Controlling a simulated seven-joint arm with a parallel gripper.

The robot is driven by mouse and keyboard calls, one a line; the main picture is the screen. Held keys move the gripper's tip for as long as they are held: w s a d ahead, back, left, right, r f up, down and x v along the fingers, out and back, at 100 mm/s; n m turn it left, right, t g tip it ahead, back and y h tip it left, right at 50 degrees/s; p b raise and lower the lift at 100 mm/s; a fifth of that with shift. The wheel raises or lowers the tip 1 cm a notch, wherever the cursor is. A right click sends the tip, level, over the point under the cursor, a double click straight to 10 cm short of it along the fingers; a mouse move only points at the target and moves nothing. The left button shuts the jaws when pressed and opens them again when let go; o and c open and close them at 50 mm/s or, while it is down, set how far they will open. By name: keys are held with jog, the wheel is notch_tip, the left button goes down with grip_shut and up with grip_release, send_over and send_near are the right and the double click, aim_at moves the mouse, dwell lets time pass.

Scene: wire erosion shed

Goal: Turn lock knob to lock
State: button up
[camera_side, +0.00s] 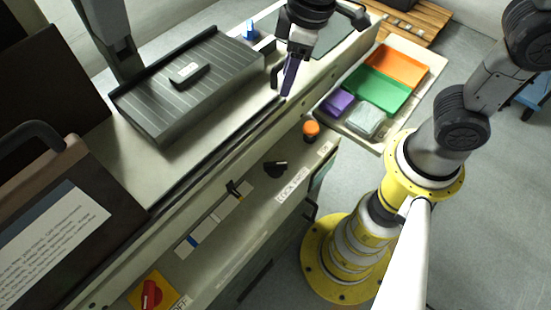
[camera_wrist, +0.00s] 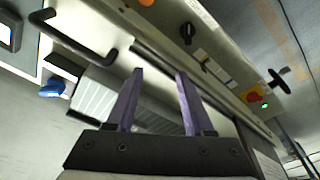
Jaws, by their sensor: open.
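The lock knob is a black knob (camera_side: 275,168) on the pale front panel, beside a white label (camera_side: 292,185) that seems to read LOCK. Its pointer angle is hard to read. In the wrist view the black knob (camera_wrist: 187,32) shows near the top, beyond the fingertips. My gripper (camera_side: 288,90) has purple fingers and is above the machine's top edge, up and slightly right of the knob, apart from it. In the wrist view my gripper (camera_wrist: 160,72) is open, with nothing between its fingers.
An orange knob (camera_side: 311,130), a black slider lever (camera_side: 233,188) and a red-and-yellow switch (camera_side: 150,292) share the panel. A black handle (camera_wrist: 80,35) stands near my gripper. A grooved grey plate (camera_side: 190,85) lies left; a tray with coloured bins (camera_side: 380,85) stands right.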

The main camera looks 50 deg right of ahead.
aim_at(276, 164)
jog(key=s+a+f+n+g, duration=0.2)
jog(key=a+f, duration=0.4)
jog(key=f, duration=0.1)
jog(key=shift+h, duration=0.4)
notch_tip(276, 164, down, 14)
jog(key=shift+r, duration=0.2)
jog(key=shift+c, duration=0.3)
grip_shut()
